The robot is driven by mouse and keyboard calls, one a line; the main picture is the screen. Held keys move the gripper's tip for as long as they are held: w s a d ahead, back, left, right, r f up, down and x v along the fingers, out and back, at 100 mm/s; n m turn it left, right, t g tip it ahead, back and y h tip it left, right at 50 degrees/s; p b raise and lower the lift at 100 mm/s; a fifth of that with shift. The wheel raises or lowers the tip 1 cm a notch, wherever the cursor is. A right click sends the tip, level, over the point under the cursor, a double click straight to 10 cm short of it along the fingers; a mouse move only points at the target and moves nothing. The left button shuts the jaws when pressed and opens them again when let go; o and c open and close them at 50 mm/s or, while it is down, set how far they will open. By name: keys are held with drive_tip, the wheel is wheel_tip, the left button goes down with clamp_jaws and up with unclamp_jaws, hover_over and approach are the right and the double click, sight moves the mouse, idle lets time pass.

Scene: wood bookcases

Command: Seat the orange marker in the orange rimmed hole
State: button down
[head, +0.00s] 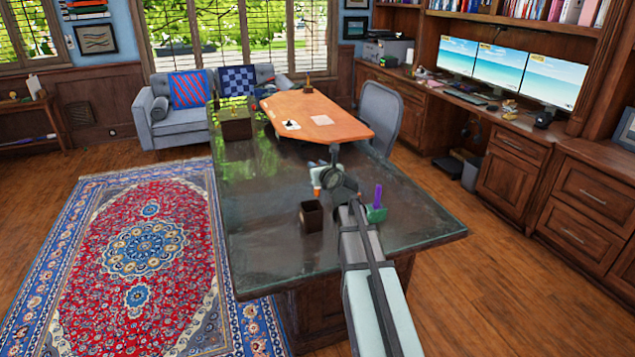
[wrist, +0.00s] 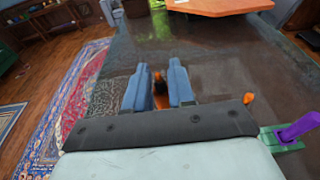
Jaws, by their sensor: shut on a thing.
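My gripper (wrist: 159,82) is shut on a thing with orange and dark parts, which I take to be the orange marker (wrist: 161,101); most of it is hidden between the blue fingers. In the head view my gripper (head: 320,183) is over the glass desk top, small and partly hidden by my own arm. A green holder (wrist: 279,138) with an upright purple marker (wrist: 298,126) stands to the right; the holder also shows in the head view (head: 376,215). A small orange piece (wrist: 248,98) shows near the holder; I cannot tell whether it is the orange rim.
A dark open box (head: 311,216) stands on the desk (head: 255,245), left of my arm. Another dark box (head: 236,124) and an orange-brown board (head: 345,126) are farther back. A grey chair (head: 380,112) stands at the desk's right side. The desk's front left is clear.

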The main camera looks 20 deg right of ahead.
wheel_tip(320, 180, up, 4)
drive_tip(key=shift+f, duration=0.2)
drive_tip(key=shift+d, duration=0.2)
drive_tip(key=s+d+f, duration=0.2)
drive_tip(key=d+f, duration=1.2)
drive_tip(key=d, duration=0.1)
wheel_tip(320, 180, down, 4)
drive_tip(key=shift+w+r, duration=0.15)
drive_tip(key=shift+r, duration=0.1)
drive_tip(key=c, duration=1)
unclamp_jaws()
drive_tip(key=shift+r, duration=0.25)
drive_tip(key=shift+o, duration=0.2)
drive_tip(key=shift+o, duration=0.2)
drive_tip(key=s+r, duration=0.2)
drive_tip(key=s, duration=1)
drive_tip(key=shift+r, duration=0.25)
